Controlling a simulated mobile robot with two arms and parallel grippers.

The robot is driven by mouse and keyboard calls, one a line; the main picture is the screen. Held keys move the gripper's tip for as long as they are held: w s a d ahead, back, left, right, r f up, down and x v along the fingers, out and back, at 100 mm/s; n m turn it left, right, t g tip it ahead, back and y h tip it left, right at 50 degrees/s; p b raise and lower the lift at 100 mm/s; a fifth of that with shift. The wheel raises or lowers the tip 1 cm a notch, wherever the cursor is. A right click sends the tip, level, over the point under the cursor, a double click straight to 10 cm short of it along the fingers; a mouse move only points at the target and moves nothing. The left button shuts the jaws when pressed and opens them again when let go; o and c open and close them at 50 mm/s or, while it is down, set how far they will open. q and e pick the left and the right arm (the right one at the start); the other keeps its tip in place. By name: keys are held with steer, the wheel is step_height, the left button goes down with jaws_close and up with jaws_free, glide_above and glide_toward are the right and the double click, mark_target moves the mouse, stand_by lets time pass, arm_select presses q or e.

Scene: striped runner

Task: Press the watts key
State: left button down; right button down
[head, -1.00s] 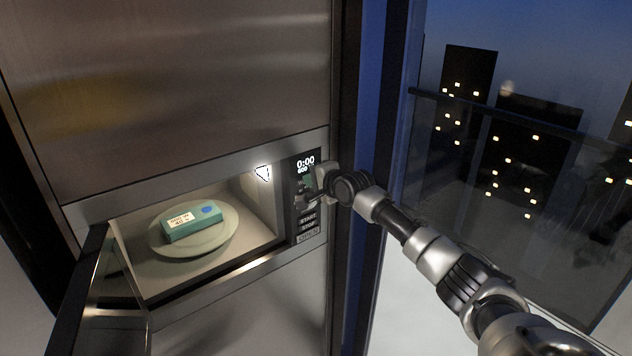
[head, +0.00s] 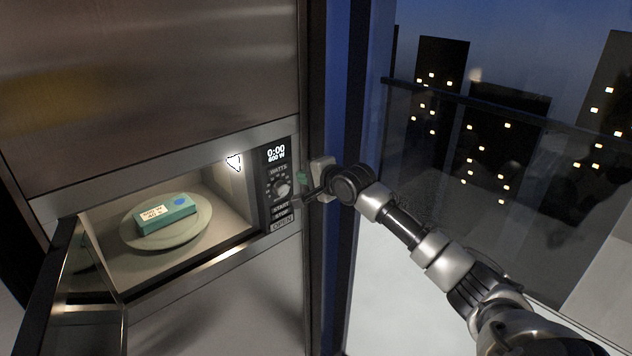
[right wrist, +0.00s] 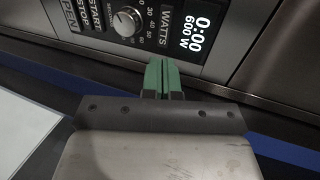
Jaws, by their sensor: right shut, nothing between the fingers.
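The watts key (head: 278,171) is a small labelled key on the microwave's control panel, under a display (head: 276,154) reading 0:00 and 600 W. The WATTS label also shows in the right wrist view (right wrist: 171,23), between the display and the dial. My right gripper (head: 304,186) is shut and empty, just right of the panel. Its green fingertips (right wrist: 161,68) lie together in the right wrist view, pointing toward the watts key and apart from it as far as I can tell. My left gripper is not in view.
The microwave door (head: 92,280) hangs open at the left. Inside, a teal box (head: 166,214) lies on a round plate (head: 196,231). The dial (head: 283,190) and the START, STOP and OPEN keys (head: 282,224) sit below the watts key. A window with a railing (head: 480,108) is at the right.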

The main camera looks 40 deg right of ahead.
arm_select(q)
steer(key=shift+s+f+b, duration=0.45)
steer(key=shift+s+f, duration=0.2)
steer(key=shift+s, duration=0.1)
arm_select(e)
steer(key=v, duration=0.4)
steer(key=shift+s+r, duration=0.1)
steer(key=shift+s, duration=0.1)
steer(key=shift+s, duration=0.1)
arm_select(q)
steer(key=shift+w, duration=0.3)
